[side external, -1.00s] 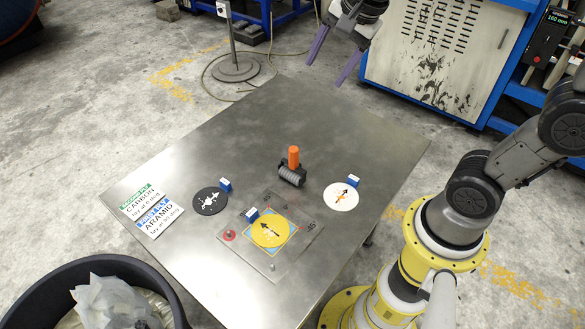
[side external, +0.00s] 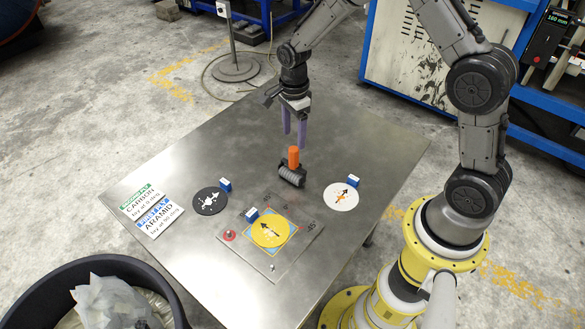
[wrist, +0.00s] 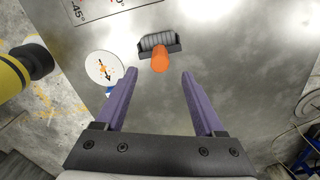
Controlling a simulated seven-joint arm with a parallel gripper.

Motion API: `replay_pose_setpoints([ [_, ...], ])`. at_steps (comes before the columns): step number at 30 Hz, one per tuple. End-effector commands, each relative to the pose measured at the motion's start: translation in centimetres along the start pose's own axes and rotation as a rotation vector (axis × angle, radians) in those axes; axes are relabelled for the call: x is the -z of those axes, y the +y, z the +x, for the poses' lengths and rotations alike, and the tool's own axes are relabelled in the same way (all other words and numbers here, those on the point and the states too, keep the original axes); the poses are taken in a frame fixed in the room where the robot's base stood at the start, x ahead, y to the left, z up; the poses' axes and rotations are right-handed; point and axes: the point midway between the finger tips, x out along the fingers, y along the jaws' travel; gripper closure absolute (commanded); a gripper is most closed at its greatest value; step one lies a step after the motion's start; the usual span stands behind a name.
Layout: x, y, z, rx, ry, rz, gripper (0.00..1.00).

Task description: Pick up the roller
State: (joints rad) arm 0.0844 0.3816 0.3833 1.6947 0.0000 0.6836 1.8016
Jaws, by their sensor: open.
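The roller, with an upright orange handle (side external: 293,157) and a grey ribbed cylinder (side external: 291,175) in a dark frame, stands on the metal table. It also shows in the wrist view, its orange handle (wrist: 160,60) ahead of my fingers and roughly centred between them. My gripper (side external: 294,141) points down with two purple fingers, just above and behind the handle in the side view. In the wrist view my gripper (wrist: 158,73) is open and empty, with the fingers spread wide. I cannot tell from the side view how far the fingertips are from the handle.
On the table (side external: 200,160) lie a black disc (side external: 209,201), a white disc (side external: 341,197) and a plate with a yellow disc (side external: 269,231), each with a blue tag. Two label cards (side external: 150,204) lie at left. A black bin (side external: 60,285) stands front left. The table's back is clear.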

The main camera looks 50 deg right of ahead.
Motion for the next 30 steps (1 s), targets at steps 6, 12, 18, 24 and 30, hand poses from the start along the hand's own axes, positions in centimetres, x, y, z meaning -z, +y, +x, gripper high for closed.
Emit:
replay_pose_setpoints([
  [6,0.0,0.0,2.6,0.0,0.0,-0.001,0.29],
  [12,-0.1,0.1,4.1,-0.002,0.0,-0.001,0.29],
  [18,-0.2,0.1,7.0,-0.003,0.001,-0.001,0.29],
  [24,-0.2,0.1,8.1,0.0,0.0,-0.001,0.29],
  [30,-0.2,0.1,8.1,0.001,0.0,-0.001,0.33],
])
